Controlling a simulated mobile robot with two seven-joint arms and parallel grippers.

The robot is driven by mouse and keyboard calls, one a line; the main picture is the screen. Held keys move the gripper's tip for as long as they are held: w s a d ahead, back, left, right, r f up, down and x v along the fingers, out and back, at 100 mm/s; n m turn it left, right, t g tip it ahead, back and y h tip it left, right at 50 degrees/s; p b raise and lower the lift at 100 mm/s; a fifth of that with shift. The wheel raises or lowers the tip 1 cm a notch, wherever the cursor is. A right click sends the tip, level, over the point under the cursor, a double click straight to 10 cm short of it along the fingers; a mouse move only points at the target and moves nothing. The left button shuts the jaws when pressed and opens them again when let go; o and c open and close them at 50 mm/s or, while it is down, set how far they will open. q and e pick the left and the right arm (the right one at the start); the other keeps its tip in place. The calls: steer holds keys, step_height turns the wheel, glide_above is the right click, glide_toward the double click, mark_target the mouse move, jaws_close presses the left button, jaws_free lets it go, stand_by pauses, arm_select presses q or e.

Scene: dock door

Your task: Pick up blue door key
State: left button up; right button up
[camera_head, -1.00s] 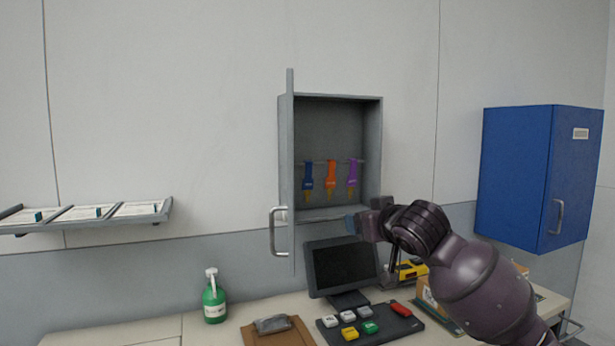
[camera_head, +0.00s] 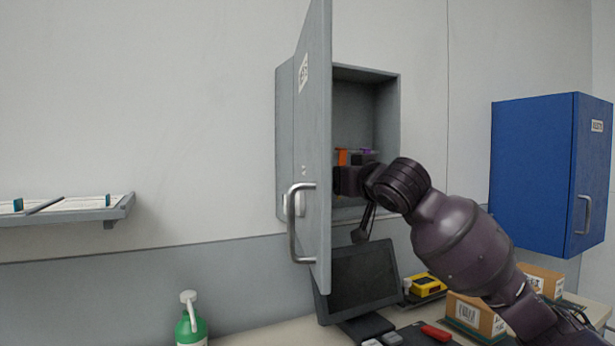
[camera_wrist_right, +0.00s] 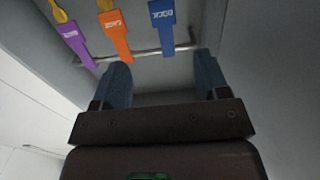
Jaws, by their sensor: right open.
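The blue door key (camera_wrist_right: 162,24) hangs from a metal rail inside the open grey wall cabinet (camera_head: 388,110). Its blue tag shows in the right wrist view, beyond and between the spread fingers. My right gripper (camera_wrist_right: 160,84) is open and empty, with its fingertips close to the rail. In the head view my right gripper (camera_head: 350,180) reaches into the cabinet and partly covers the tags. The cabinet door hides the blue key in the head view. An orange tag (camera_wrist_right: 115,34) and a purple tag (camera_wrist_right: 73,40) hang beside it. My left gripper is not in view.
The open cabinet door (camera_head: 315,150) stands close to the left of my right gripper. Below are a monitor (camera_head: 358,278), a green spray bottle (camera_head: 191,326) and boxes (camera_head: 476,315). A blue cabinet (camera_head: 530,175) hangs at the right.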

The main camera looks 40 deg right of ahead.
steer(key=b+x, duration=0.1)
steer(key=x, duration=0.5)
steer(key=b+x, duration=0.1)
steer(key=x, duration=0.2)
steer(key=shift+w+a+b, duration=0.15)
steer(key=shift+a+b, duration=0.1)
steer(key=shift+b, duration=0.05)
steer(key=shift+w+d, duration=0.1)
steer(key=shift+w, duration=0.1)
steer(key=shift+w+r, duration=0.1)
steer(key=shift+r, duration=0.05)
steer(key=c, duration=1)
